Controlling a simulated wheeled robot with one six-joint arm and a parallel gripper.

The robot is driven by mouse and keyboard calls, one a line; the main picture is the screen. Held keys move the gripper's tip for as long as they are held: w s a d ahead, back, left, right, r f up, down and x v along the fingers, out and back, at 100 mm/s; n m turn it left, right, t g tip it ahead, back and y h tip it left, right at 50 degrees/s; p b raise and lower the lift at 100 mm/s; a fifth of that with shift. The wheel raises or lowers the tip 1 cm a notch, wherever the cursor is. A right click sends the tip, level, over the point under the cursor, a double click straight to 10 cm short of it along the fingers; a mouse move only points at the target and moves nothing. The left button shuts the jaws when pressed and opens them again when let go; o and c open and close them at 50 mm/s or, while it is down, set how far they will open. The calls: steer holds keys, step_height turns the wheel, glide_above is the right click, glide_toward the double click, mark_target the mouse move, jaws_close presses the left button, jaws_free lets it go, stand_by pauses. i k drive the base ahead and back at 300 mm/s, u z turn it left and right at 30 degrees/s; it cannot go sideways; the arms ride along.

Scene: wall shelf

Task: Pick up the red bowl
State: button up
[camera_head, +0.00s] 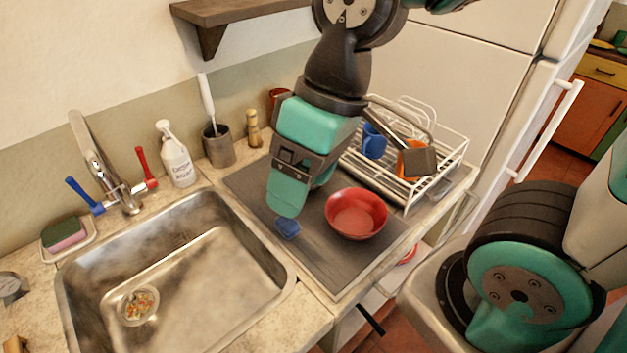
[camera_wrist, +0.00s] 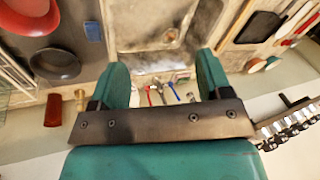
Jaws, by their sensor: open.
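The red bowl (camera_head: 356,213) stands upright on the dark mat (camera_head: 335,262) right of the sink. In the wrist view the red bowl (camera_wrist: 28,14) is cut off at the top left corner. My gripper (camera_head: 300,192) is above the mat, to the left of the bowl and apart from it. In the wrist view my gripper (camera_wrist: 162,65) has its two teal fingers wide apart with nothing held between them.
A small blue block (camera_head: 288,228) lies on the mat. A dark bowl (camera_wrist: 55,65) shows in the wrist view. The dish rack (camera_head: 452,157) stands behind the red bowl. The sink (camera_head: 205,262) is left, and a wooden shelf (camera_head: 235,12) hangs above.

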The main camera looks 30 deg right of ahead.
mark_target(354, 214)
steer(key=k, duration=1)
steer(key=u, duration=1.1)
steer(key=i, duration=0.75)
steer(key=z, duration=1.95)
